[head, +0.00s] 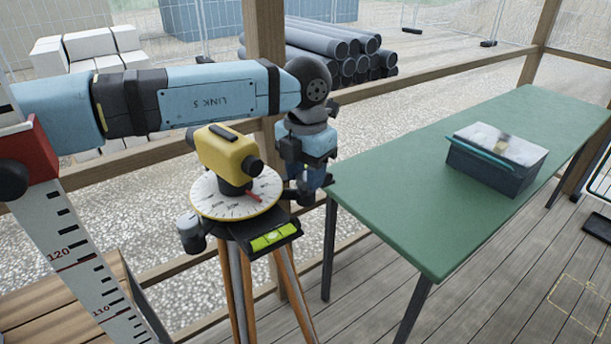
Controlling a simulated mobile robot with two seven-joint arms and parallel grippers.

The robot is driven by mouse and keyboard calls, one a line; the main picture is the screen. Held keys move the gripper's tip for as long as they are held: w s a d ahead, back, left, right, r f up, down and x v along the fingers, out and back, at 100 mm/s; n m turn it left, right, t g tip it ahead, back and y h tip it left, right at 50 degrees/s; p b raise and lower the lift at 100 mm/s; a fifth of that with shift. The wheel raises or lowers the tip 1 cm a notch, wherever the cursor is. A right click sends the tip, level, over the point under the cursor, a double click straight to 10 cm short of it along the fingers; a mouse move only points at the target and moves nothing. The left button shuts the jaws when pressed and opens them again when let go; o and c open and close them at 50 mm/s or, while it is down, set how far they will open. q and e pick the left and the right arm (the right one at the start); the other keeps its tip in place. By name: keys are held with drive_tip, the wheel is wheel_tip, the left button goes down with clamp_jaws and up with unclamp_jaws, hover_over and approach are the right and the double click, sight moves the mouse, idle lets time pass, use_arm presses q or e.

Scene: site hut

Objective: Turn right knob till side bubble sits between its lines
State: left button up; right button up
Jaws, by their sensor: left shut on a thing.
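A yellow levelling instrument (226,155) stands on a white graduated disc (222,199) with a red pointer, on top of a tripod with wooden legs (236,283). A bright green side vial (272,237) sits on a dark bracket at the front right of the tripod head. A pale bubble shows in it, but it is too small to place against the lines. A grey and black left knob (189,227) shows at the left of the head. My left gripper (306,196) points down at the right side, shut on the right knob, which it mostly hides. My right gripper is out of view.
A green table (400,205) stands at the right, with a dark box (490,172) with a pale top on it. A wooden rail (430,78) runs behind. Grey pipes (350,62) and white blocks (88,45) lie outside. The plank floor in front right is open.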

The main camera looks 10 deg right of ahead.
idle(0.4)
use_arm(q)
drive_tip(key=o, duration=0.9)
wheel_tip(320, 180, up, 14)
drive_tip(key=shift+f, duration=0.1)
